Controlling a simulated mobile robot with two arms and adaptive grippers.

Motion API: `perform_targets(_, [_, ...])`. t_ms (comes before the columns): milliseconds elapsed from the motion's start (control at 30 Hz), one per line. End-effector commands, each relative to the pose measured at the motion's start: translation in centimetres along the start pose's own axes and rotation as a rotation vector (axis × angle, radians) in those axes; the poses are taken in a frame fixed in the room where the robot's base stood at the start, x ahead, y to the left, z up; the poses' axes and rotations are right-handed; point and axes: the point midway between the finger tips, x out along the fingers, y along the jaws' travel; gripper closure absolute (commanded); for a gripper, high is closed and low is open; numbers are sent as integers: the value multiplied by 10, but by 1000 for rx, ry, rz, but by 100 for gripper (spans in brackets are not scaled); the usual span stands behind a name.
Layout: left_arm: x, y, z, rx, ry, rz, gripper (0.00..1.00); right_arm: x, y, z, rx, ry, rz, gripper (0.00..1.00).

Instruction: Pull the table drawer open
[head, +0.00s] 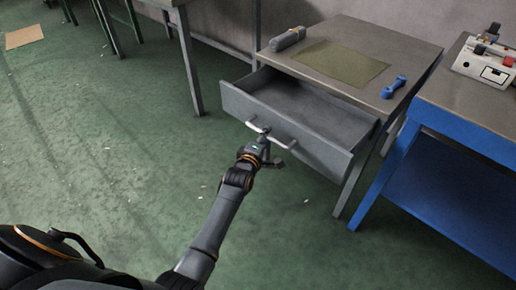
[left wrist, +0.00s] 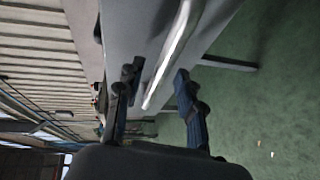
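The grey table drawer (head: 290,131) stands pulled out well from under the tabletop, and its empty inside shows in the head view. A pale bar handle (head: 287,144) runs across its front. My left gripper (head: 268,145) is at the handle, partly hiding its middle. In the left wrist view the handle (left wrist: 171,55) passes between the two spread fingers of the left gripper (left wrist: 156,75). The fingers look apart, with a gap on the right side of the bar; contact on the left side is unclear. My right gripper is not in view.
On the table (head: 402,55) lie a grey object (head: 288,39), a green mat (head: 340,62) and a blue handset-like object (head: 393,87). A blue workbench (head: 465,112) with a control box (head: 487,61) stands close at the right. Green floor left of the drawer is free.

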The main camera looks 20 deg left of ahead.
Motion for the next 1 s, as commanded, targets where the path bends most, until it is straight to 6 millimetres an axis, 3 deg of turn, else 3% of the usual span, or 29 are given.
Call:
perform_targets(300, [-64,-1,0,-3,1,-1,63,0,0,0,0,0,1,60])
perform_targets(500, [-94,-1,0,-2,0,-1,63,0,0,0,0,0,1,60])
perform_targets(700, [-104,0,0,0,0,-1,63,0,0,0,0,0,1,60])
perform_targets(1000, [-104,0,0,-1,0,0,63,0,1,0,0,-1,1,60])
